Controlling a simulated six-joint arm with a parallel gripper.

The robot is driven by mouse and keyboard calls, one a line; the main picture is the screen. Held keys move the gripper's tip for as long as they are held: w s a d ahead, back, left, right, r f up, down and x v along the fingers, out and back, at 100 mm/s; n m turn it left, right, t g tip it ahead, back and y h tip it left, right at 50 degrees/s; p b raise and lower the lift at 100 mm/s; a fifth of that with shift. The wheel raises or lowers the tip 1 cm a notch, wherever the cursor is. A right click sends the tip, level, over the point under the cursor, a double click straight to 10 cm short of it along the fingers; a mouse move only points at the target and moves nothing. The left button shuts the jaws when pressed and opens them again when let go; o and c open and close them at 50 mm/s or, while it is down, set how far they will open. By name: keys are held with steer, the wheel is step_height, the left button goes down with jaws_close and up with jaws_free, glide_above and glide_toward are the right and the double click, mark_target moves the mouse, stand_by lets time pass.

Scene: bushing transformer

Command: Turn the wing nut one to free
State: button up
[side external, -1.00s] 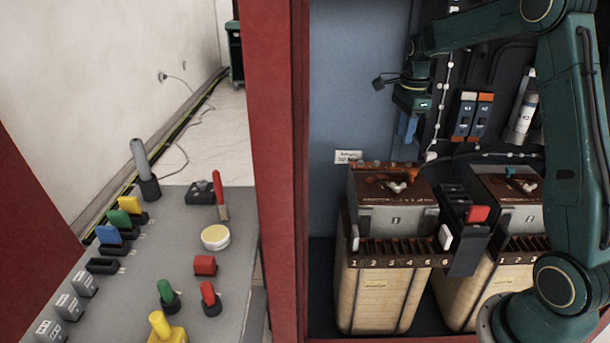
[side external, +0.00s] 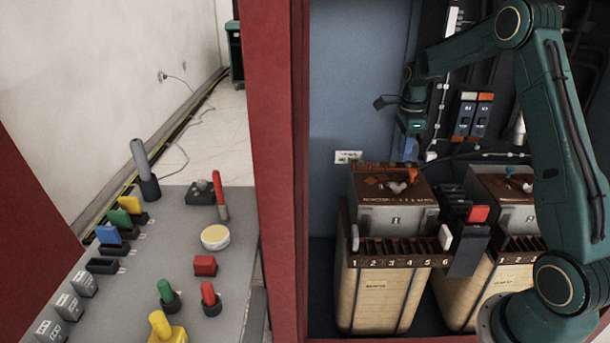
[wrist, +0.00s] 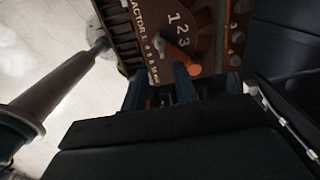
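Wing nut one (side external: 398,187) is a pale two-winged piece on the brown top of the left transformer (side external: 395,215). An orange part lies close beside it. My gripper (side external: 411,152) points down just above that top, near the nut, with a small gap visible in the side view. In the wrist view, my two blue fingers (wrist: 162,86) are apart with nothing clearly between them. The nut (wrist: 172,50) appears beyond the fingertips, near the printed 1 2 3 scale, with an orange pointer (wrist: 200,70) nearby.
A second transformer (side external: 503,205) stands to the right. A dark switch block with a red part (side external: 478,214) lies between them. The red cabinet post (side external: 272,150) is left. A grey control desk (side external: 180,260) carries several coloured handles.

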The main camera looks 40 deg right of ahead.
mark_target(398, 187)
step_height(398, 187, down, 10)
steer(key=shift+f, duration=0.1)
stand_by(0.4)
jaws_close()
